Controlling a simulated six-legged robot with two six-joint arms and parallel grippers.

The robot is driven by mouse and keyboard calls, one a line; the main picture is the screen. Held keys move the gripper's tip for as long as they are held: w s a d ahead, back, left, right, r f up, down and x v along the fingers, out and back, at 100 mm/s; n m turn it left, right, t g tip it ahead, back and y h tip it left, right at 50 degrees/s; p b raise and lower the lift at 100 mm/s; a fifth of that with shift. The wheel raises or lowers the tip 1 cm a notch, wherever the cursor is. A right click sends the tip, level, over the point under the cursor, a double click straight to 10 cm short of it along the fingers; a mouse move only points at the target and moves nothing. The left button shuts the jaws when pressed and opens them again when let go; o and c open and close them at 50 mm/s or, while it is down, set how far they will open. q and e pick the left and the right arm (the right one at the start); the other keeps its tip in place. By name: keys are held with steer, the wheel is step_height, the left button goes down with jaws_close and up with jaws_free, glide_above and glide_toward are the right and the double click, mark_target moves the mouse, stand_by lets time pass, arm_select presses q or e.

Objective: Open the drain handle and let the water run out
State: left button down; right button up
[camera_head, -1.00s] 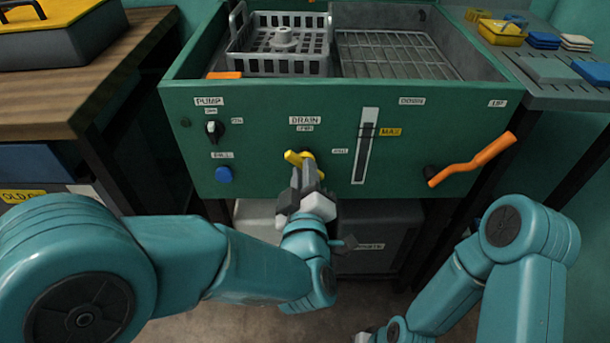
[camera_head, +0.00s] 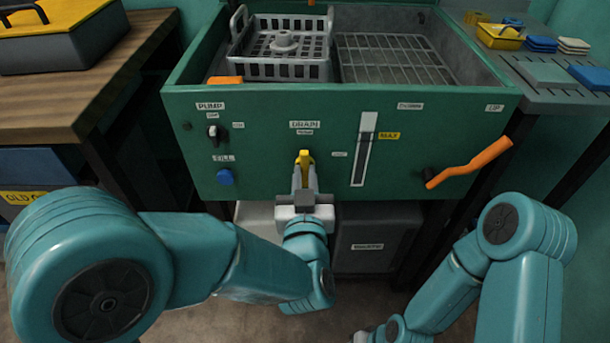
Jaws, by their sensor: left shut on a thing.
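The yellow drain handle (camera_head: 305,156) sits under the DRAIN label on the front of the green tank (camera_head: 270,110). It now stands about upright in the picture. My left gripper (camera_head: 304,178) reaches up from below and is shut on the handle, its fingers covering the lower part. A level gauge (camera_head: 364,148) with a yellow MAX tag is right of the handle; its reading is hard to tell. No running water is visible. My right arm is at lower right; only a sliver of its gripper shows at the bottom edge, fingers hidden.
An orange crank (camera_head: 470,163) sticks out at the panel's right. A grey waste container (camera_head: 378,245) stands below. A grey basket (camera_head: 280,60) is in the tank.

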arm_select(q)
steer(key=shift+r+m, duration=0.1)
steer(key=shift+m, duration=0.2)
steer(key=c, duration=1.1)
jaws_free()
steer(key=shift+w, duration=0.1)
